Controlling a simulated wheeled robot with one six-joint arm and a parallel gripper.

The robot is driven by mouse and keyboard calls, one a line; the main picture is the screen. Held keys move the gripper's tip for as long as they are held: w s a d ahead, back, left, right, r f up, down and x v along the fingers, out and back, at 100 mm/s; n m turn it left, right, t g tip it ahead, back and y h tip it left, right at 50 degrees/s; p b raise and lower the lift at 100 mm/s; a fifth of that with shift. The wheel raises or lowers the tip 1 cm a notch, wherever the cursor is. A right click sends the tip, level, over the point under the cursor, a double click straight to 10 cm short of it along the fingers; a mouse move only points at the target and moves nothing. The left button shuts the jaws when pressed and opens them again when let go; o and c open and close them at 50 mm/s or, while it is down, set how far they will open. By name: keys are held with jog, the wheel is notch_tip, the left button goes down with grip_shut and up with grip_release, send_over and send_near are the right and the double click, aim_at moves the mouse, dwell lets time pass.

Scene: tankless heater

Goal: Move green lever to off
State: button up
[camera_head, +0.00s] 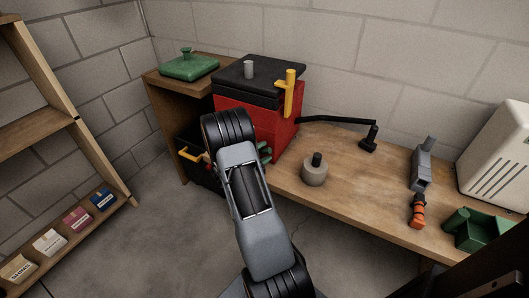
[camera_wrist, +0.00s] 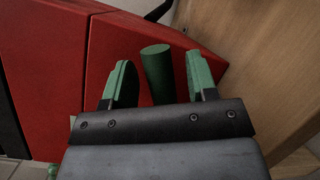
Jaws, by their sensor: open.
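The green lever (camera_wrist: 157,75) is a plain green cylinder on the front of the red heater box (camera_wrist: 130,42). In the wrist view it stands between the two green-padded fingers of my gripper (camera_wrist: 162,68). The fingers are apart, with a visible gap on each side of the lever. The red box (camera_head: 243,125) has a black top in the head view. There my arm covers part of its front, and small green parts (camera_head: 265,152) show beside the arm; I cannot tell lever from fingers there.
A yellow handle (camera_head: 289,92) stands on the box's right side. A black hose (camera_head: 340,120) runs right over the wooden bench (camera_head: 335,155). A grey round weight (camera_head: 314,172), an orange-black tool (camera_head: 417,211) and a green bin (camera_head: 480,230) are on the bench.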

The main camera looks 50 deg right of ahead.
jog(key=shift+d, duration=0.35)
grip_shut()
dwell(0.4)
